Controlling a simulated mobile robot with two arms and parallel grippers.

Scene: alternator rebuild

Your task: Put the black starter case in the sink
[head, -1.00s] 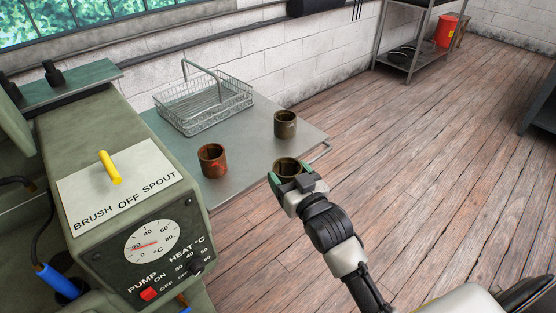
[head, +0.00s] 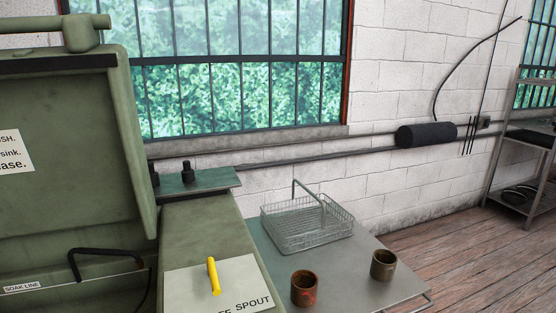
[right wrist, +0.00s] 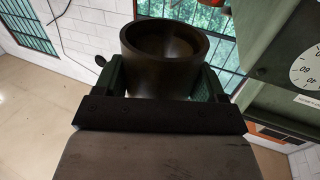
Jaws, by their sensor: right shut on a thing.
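The black starter case (right wrist: 164,72), a dark open-topped cylinder, is upright between the fingers of my right gripper (right wrist: 163,84) in the right wrist view. The gripper is shut on it, one finger at each side. The green washer sink (head: 75,170) stands at the left of the head view with its lid raised; its basin floor is out of frame. Neither of my grippers shows in the head view now, and my left gripper is in no view.
A metal side table (head: 352,284) holds a wire basket (head: 307,229), a rusty cylinder with red marks (head: 304,289) and a brownish cylinder (head: 383,265). The washer's control housing (head: 205,235) with a yellow handle (head: 213,276) stands between sink and table.

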